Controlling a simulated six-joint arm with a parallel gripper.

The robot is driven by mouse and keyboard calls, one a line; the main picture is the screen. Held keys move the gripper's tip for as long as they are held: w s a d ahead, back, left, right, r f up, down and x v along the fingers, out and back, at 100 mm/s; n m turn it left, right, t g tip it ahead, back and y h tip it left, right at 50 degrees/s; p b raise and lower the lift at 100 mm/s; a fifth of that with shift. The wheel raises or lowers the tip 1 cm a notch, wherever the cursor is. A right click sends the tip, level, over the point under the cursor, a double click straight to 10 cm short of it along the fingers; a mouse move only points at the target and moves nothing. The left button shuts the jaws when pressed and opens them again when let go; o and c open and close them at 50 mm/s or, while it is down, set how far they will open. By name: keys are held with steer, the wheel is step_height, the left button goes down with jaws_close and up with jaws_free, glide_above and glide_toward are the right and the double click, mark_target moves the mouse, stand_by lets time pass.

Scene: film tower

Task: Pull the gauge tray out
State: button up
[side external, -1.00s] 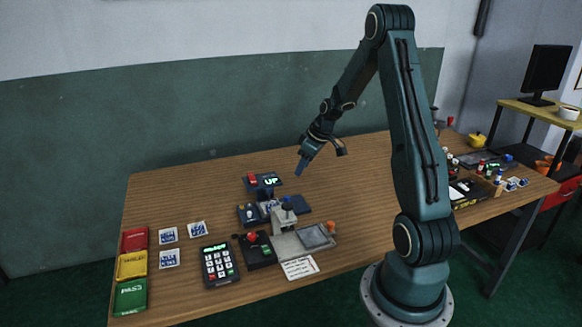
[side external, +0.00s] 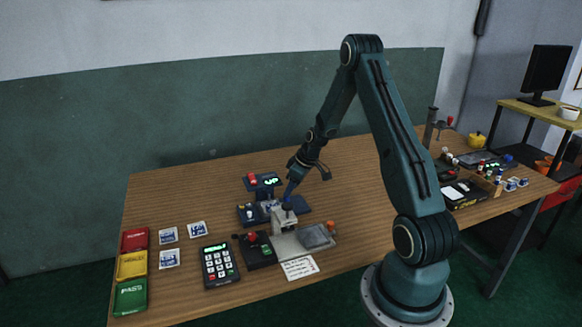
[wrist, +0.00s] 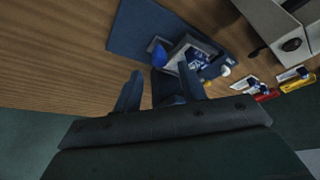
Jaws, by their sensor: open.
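My gripper (side external: 289,194) points down over the dark blue unit (side external: 305,204) in the middle of the table. In the wrist view its two fingers (wrist: 160,74) are apart, with nothing clearly held between them. Just beyond them are a blue knob (wrist: 160,57), a light holder with a blue-and-white piece (wrist: 196,60) and a white knob (wrist: 224,71). No part is clearly marked as the gauge tray. A grey plate with a pane (side external: 316,236) and an orange knob (side external: 330,225) lies at the front right. Contact with the unit cannot be told.
A grey stand (side external: 284,220) rises close in front of my gripper. A lit display (side external: 268,181) is behind. A black box with a red button (side external: 256,250), a keypad (side external: 218,264) and coloured trays (side external: 132,265) lie left. The table's back is clear.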

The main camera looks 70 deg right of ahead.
steer(key=shift+x, duration=2)
jaws_close()
